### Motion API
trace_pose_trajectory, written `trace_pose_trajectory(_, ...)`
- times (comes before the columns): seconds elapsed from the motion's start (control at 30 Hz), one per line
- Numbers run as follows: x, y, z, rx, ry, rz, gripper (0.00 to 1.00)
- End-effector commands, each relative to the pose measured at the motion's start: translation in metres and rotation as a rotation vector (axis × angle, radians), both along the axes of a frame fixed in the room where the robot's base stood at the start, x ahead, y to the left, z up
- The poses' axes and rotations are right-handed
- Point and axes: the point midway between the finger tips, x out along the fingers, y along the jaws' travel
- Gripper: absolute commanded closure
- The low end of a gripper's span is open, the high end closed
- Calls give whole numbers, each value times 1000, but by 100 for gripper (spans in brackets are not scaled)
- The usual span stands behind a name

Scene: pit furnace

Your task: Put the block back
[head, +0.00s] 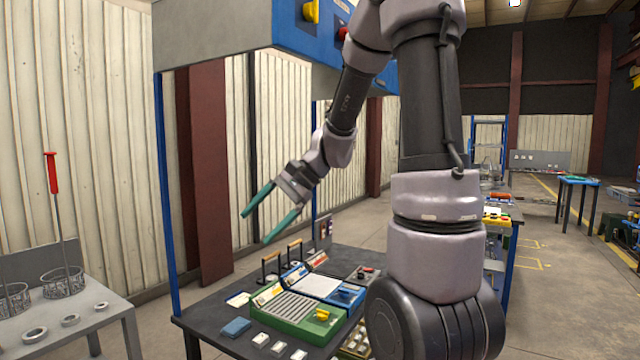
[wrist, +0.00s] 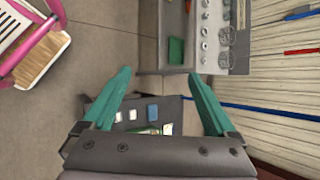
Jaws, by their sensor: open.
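My gripper (head: 255,228) is open and empty, high above the left front part of the dark workbench (head: 215,318). Its two teal fingers are spread wide, and they also show in the wrist view (wrist: 159,73). A blue block (head: 236,328) lies flat on the bench near its front left corner, below my gripper and well apart from it. Several small pale blocks (head: 260,340) lie in a row to its right. Small blue and pale pieces (wrist: 152,112) show between the fingers in the wrist view. I cannot tell which block the task means.
A green ribbed device (head: 300,308) with a yellow handle and a blue device (head: 346,294) stand on the bench. Two upright handles (head: 271,268) stand behind them. A grey table (head: 105,305) with metal rings and wire baskets stands left. A blue post (head: 166,200) rises beside the bench.

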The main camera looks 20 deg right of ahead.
Motion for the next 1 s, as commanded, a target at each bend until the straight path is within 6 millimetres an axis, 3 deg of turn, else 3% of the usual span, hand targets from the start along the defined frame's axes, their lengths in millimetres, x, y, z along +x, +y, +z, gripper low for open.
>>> trace_pose_trajectory(0.03, -17, -3, 15, -62, -60, 36, 8)
trace_pose_trajectory(0.2, -65, -21, 48, -279, -233, 131, 8)
trace_pose_trajectory(0.5, -128, -62, 89, -625, -536, 206, 8)
trace_pose_trajectory(0.7, -143, -76, 100, -725, -624, 213, 8)
trace_pose_trajectory(1.0, -144, -77, 101, -735, -631, 214, 8)
